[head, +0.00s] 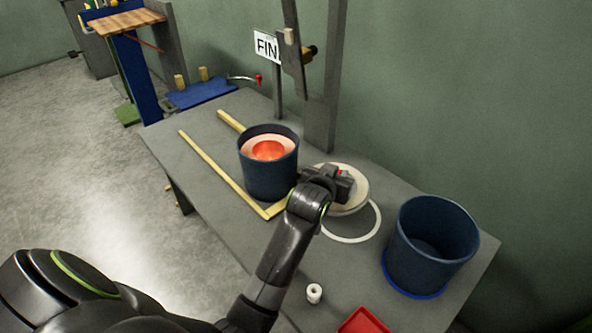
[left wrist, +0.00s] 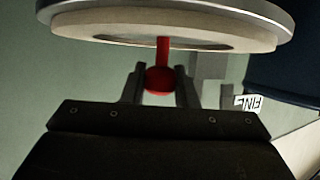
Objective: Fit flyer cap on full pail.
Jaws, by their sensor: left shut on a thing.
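The flyer cap (head: 358,196) is a pale round disc with a red knob. My left gripper (head: 340,172) is above it in the head view. In the left wrist view the gripper's fingers (left wrist: 160,85) are shut on the red knob (left wrist: 159,78), with the cap (left wrist: 170,30) beyond it. The full pail (head: 268,178) is dark blue and upright, with pale contents and an orange-red centre. The cap is to the right of this pail, apart from its open top; its exact height over the table is unclear. My right gripper is out of view.
Yellow strips (head: 222,172) lie on the grey table (head: 215,140) around the full pail. A white ring (head: 352,239) is marked on the table. A dark blue, empty-looking pail (head: 432,262), a white spool (head: 314,293) and a red tray (head: 363,322) are to the right. A post (head: 322,110) and sign (head: 266,46) stand behind.

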